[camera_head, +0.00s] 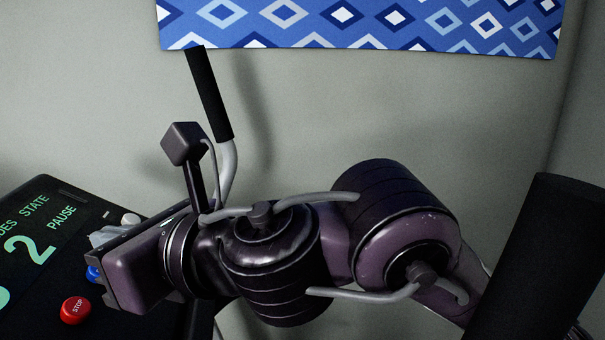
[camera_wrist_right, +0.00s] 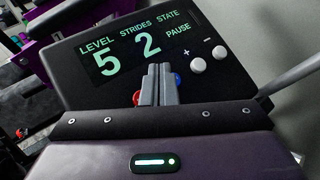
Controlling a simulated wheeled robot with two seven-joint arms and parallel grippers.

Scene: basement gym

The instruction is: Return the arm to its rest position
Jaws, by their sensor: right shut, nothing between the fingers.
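My right arm (camera_head: 270,250) reaches in from the right in the head view, in front of a console. Its right gripper (camera_head: 105,237) is at the left, over the console's right edge, partly hidden by the wrist. In the right wrist view the gripper (camera_wrist_right: 158,80) is shut with its fingers together and nothing between them. The black console (camera_wrist_right: 110,40) there reads LEVEL 5, STRIDES 2, STATE PAUSE. The fingers overlap the console's lower middle; I cannot tell whether they touch it. My left gripper is not in view.
A red STOP button (camera_head: 76,311) and a blue button (camera_head: 93,273) are on the console. Two white knobs (camera_wrist_right: 209,58) are at its right. A black-gripped handlebar (camera_head: 208,95) rises behind my arm; another black grip (camera_head: 540,260) stands at right. A blue patterned hanging (camera_head: 360,25) is on the wall.

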